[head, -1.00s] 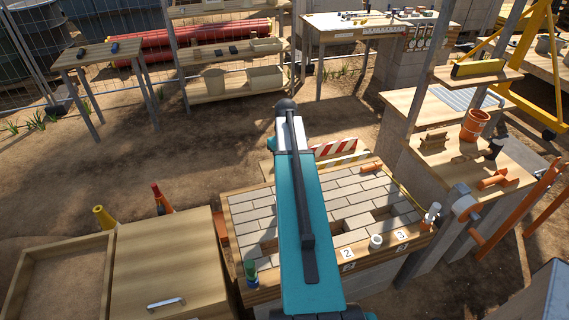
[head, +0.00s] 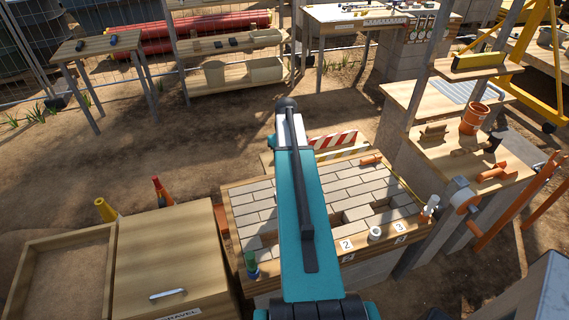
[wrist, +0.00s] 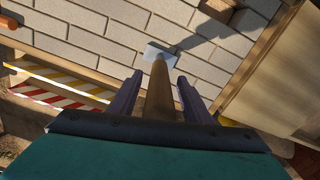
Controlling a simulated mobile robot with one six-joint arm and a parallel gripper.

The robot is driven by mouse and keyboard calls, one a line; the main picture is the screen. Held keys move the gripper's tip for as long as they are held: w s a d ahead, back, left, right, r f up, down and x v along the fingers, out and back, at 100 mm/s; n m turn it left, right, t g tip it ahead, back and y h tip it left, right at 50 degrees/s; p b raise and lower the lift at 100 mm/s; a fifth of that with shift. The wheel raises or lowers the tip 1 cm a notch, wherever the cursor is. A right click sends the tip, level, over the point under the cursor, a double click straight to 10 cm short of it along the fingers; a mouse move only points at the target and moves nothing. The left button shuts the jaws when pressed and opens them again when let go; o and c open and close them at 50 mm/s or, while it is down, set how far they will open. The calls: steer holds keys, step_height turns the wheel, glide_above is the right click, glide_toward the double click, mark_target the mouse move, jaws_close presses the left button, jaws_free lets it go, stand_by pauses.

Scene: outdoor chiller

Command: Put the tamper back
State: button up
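The tamper (wrist: 158,88) shows in the wrist view as a round wooden handle with a flat grey-blue square head at its far end. My gripper (wrist: 159,80) has its dark purple fingers on both sides of the handle and looks shut on it. The head is over the light grey pavers (wrist: 100,42), with a shadow beside it; its exact height above them cannot be told. In the head view my teal arm reaches over the paver bench (head: 255,205) and hides the gripper and the tamper.
The paver bench carries number cards, a white cup (head: 375,233) and a green-topped item (head: 251,263) along its front. A striped barrier (head: 333,141) stands behind it. A wooden box (head: 165,262) is at left. A side counter (head: 455,165) with an orange pot (head: 474,118) is at right.

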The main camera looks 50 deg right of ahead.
steer(key=shift+r+b, duration=1.8)
steer(key=shift+r, duration=4.3)
